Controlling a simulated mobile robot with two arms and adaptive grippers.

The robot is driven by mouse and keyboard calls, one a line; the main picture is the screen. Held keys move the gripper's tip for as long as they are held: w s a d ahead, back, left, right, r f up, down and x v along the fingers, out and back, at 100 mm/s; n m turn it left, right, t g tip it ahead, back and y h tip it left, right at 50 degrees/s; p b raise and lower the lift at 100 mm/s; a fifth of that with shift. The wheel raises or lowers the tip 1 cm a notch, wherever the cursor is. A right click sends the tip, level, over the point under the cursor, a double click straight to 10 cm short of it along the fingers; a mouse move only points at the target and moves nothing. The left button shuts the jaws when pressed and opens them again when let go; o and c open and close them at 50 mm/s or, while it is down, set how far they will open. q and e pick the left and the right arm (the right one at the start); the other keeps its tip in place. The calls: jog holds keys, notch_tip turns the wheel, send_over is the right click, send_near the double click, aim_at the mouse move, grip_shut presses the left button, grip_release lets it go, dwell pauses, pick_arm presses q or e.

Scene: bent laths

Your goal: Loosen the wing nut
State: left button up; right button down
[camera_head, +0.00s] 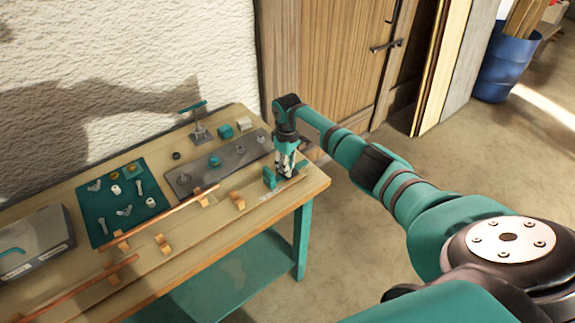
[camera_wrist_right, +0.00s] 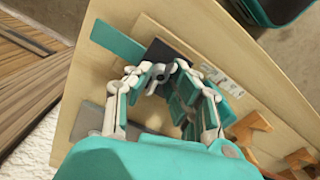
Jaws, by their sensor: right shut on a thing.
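My right gripper (camera_head: 286,172) points down at the right end of the workbench, beside a small teal block (camera_head: 270,178). In the right wrist view the gripper (camera_wrist_right: 158,76) has its fingertips closed around a small grey metal piece, the wing nut (camera_wrist_right: 156,71), above a dark plate (camera_wrist_right: 172,53). The fingers hide much of the nut, and its turn on the thread cannot be told. A teal bar (camera_wrist_right: 117,42) lies just beyond the plate. My left gripper is in neither view.
A teal mat (camera_head: 105,227) with loose hardware lies on the workbench (camera_head: 215,262). A grey metal plate (camera_head: 212,168) lies behind wooden blocks (camera_head: 238,200) and a long copper-coloured lath (camera_head: 172,212). A grey box (camera_head: 35,240) stands at the left. Wooden doors (camera_head: 330,70) are behind.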

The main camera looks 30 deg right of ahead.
jog(key=n, duration=0.6)
jog(key=shift+n, duration=0.3)
dwell(0.4)
jog(key=c, duration=1.2)
grip_release()
notch_tip(320, 180, up, 12)
jog(key=shift+r, duration=0.1)
jog(key=shift+b, duration=0.3)
